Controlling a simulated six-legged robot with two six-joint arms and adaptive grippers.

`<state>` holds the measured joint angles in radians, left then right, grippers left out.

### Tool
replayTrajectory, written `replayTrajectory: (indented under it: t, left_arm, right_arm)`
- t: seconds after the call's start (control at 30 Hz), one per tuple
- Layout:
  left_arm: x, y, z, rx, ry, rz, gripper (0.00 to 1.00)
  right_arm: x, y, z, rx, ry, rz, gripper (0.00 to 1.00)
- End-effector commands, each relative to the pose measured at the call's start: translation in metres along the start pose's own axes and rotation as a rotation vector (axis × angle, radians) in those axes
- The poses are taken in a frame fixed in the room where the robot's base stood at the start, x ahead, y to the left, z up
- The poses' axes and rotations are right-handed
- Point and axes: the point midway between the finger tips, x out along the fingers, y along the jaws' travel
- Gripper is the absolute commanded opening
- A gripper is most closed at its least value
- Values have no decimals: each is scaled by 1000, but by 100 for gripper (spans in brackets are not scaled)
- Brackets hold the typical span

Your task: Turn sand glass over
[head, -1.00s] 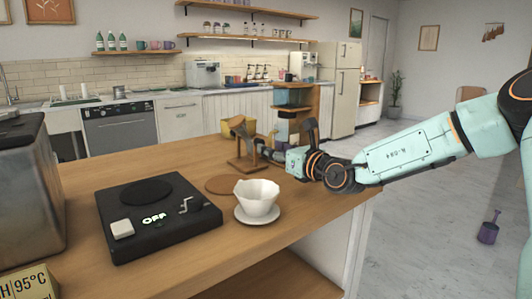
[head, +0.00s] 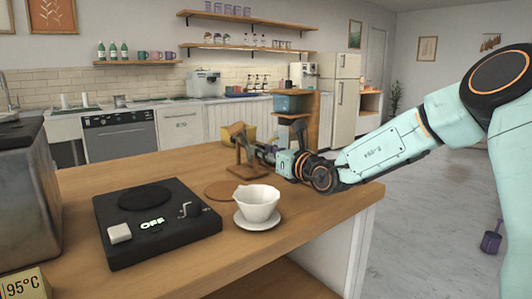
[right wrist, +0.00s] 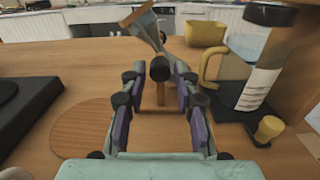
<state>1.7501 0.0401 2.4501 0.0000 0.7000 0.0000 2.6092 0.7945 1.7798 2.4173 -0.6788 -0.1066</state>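The sand glass (head: 238,131) sits tilted on a wooden stand (head: 246,171) near the far edge of the wooden counter. In the right wrist view the sand glass (right wrist: 147,28) leans up and left beyond a dark round knob (right wrist: 160,68) on the stand's upright post. My right gripper (head: 263,152) is beside the stand, on its right. In the right wrist view its fingers (right wrist: 158,76) are open, one on each side of the knob, with a gap to both. It holds nothing. My left gripper is not in view.
A clear bottle-like device (right wrist: 256,85) with a yellow handle stands close right of the gripper. A yellow container (right wrist: 205,30) is behind.

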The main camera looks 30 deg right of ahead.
Motion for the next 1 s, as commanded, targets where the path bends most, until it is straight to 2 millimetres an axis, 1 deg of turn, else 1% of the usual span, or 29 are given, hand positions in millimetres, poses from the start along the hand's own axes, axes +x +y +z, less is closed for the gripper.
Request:
replayTrajectory:
  t: [0.03, 0.3, 0.33, 0.67, 0.87, 1.0]
  left_arm:
    - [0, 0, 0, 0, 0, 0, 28]
    - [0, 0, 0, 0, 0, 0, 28]
    - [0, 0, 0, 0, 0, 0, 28]
    - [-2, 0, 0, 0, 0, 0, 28]
    - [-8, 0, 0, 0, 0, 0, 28]
    - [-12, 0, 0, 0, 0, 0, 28]
  right_arm:
    - [0, 0, 0, 0, 0, 0, 24]
    - [0, 0, 0, 0, 0, 0, 1]
    - [0, 0, 0, 0, 0, 0, 0]
    - [0, 0, 0, 33, 1, 0, 0]
    - [0, 0, 0, 139, 1, 0, 0]
    - [0, 0, 1, 242, 1, 0, 0]
